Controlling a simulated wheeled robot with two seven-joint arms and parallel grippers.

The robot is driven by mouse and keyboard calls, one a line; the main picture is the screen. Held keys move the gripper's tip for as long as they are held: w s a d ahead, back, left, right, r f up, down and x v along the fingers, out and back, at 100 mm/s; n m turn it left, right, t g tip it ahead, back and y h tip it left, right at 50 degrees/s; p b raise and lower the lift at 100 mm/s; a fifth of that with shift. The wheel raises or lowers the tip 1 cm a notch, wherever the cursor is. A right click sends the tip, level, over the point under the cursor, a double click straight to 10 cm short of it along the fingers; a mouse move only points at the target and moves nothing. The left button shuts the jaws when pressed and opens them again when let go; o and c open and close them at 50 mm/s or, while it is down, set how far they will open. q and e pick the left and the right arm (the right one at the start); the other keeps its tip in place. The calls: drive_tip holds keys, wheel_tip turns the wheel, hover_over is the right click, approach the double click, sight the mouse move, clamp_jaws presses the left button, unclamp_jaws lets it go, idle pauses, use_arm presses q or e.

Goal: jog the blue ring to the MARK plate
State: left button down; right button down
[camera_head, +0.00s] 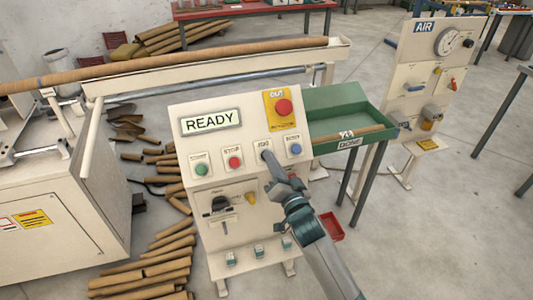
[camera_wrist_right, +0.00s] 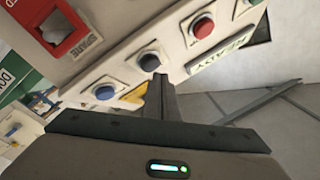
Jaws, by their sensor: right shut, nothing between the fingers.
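The cream control panel (camera_head: 245,215) stands in the middle with a display (camera_head: 210,122) reading READY. My right gripper (camera_head: 266,155) is shut and empty, its tip at the JOG button, which it mostly covers in the head view. In the right wrist view the black JOG button (camera_wrist_right: 150,61) shows just beyond the shut fingertips (camera_wrist_right: 159,77); I cannot tell whether they touch it. The long brown tube (camera_head: 170,64) lies across the back left. My left gripper is not in view.
Close around JOG are the red STOP button (camera_head: 235,162), the blue button (camera_head: 295,149) and the large red CUT button (camera_head: 283,107). A green DONE tray (camera_head: 335,97) stands right of the panel. Cut brown tubes (camera_head: 150,275) lie on the floor.

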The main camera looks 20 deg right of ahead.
drive_tip(key=shift+s+r, duration=0.1)
idle(0.3)
drive_tip(key=shift+s+d+r+p, duration=0.1)
drive_tip(key=shift+s+r+p, duration=1.5)
drive_tip(key=shift+s+p, duration=0.45)
drive_tip(key=shift+w, duration=0.15)
idle(2.1)
drive_tip(key=s+r+p, duration=0.2)
drive_tip(key=s+p, duration=0.1)
drive_tip(key=p, duration=0.3)
drive_tip(key=shift+r, duration=0.25)
drive_tip(key=shift+f, duration=0.1)
